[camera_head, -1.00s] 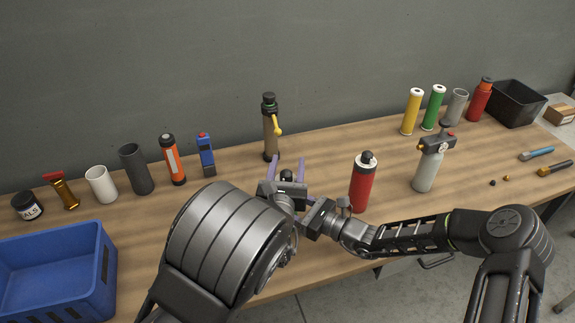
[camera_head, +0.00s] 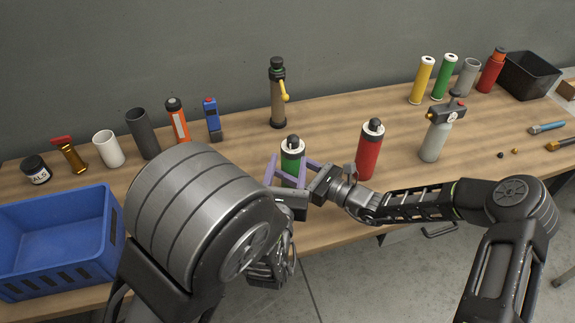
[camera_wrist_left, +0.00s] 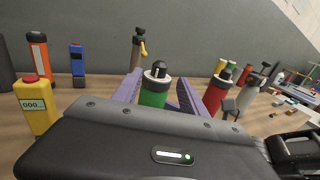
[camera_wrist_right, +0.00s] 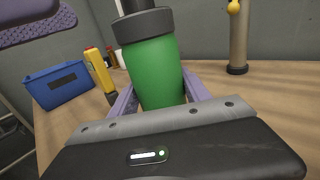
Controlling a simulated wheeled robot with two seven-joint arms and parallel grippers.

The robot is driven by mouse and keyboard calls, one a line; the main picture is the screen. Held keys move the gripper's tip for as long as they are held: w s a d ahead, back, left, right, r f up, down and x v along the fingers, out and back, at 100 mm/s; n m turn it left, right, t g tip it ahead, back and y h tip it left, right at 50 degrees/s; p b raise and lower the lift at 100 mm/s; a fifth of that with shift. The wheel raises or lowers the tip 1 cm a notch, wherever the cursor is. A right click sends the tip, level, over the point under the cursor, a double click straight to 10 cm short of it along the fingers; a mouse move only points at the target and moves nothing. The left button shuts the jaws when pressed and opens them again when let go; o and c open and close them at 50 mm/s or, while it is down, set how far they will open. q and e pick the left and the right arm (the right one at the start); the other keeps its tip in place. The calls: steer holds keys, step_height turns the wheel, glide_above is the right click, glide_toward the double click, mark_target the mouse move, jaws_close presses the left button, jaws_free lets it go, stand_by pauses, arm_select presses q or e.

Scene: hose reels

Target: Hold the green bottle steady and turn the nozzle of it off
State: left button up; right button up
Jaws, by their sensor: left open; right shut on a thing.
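The green bottle (camera_head: 292,160) stands upright on the table in front of me, with a white collar and a dark nozzle (camera_head: 293,141) on top. It also shows in the left wrist view (camera_wrist_left: 154,92) and fills the middle of the right wrist view (camera_wrist_right: 153,72). My right gripper (camera_head: 303,172) is shut on the bottle's body from the right. My left gripper (camera_wrist_left: 157,92) is open, its purple fingers on either side of the bottle in the left wrist view and apart from it as far as I can tell. Its lower body is partly hidden by the grippers.
A red bottle (camera_head: 370,152) stands close on the right, with a grey spray bottle (camera_head: 436,138) beyond. A tall brown bottle with a yellow lever (camera_head: 278,100) stands behind. Several canisters line the back left. A blue crate (camera_head: 60,240) sits at the front left.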

arm_select(q)
steer(key=shift+s, duration=0.1)
steer(key=d+n+y, duration=0.1)
steer(key=n+y, duration=0.1)
steer(key=y, duration=0.1)
steer(key=d+n+y, duration=0.2)
steer(key=y, duration=0.1)
steer(key=d+n+g+y, duration=0.1)
steer(key=n+y, duration=0.1)
steer(key=y, duration=0.1)
steer(key=shift+w+d, duration=0.3)
steer(key=shift+w, duration=0.05)
stand_by(0.3)
